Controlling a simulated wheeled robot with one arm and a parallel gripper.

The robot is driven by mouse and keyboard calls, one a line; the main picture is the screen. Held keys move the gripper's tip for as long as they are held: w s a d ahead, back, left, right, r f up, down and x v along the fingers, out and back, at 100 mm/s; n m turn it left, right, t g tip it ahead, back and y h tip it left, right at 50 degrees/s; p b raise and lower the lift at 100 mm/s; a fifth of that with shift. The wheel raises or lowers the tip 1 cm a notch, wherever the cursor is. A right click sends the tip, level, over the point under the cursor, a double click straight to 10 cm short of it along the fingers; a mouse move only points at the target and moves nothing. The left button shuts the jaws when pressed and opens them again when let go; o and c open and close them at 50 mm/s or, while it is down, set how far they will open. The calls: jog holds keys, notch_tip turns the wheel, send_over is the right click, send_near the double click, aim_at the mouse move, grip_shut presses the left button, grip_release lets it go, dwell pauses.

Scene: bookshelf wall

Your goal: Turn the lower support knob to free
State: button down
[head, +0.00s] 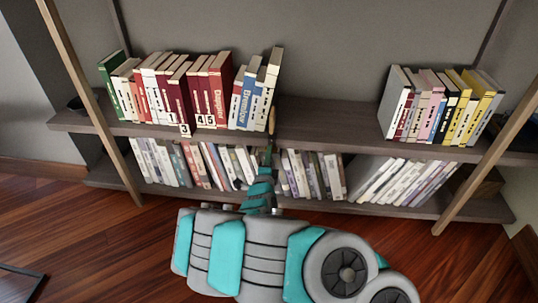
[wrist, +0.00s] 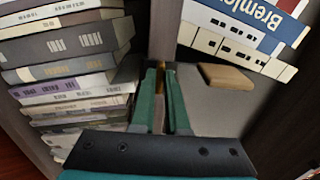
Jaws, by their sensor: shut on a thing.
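My gripper (head: 267,160) reaches to the front edge of the upper shelf board, right of the upper book row. In the wrist view its two green fingers (wrist: 166,78) are close together at the board's edge. They are shut on a narrow brown piece, the knob (wrist: 159,82), which shows only as a strip between them. The fingers hide most of the knob, so I cannot tell which way it is turned. A light wooden block (wrist: 228,76) lies just right of the fingers, beside the upper books; it also shows in the head view (head: 272,120).
The upper shelf board (head: 325,118) is bare between the left books (head: 205,90) and the right books (head: 440,105). Lower-shelf books (wrist: 75,85) stand close left of my fingers in the wrist view. Slanted wooden posts (head: 490,155) flank the shelves.

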jog(key=c, duration=0.9)
grip_release()
jog(key=shift+s+a, duration=0.1)
jog(key=shift+s, duration=3.75)
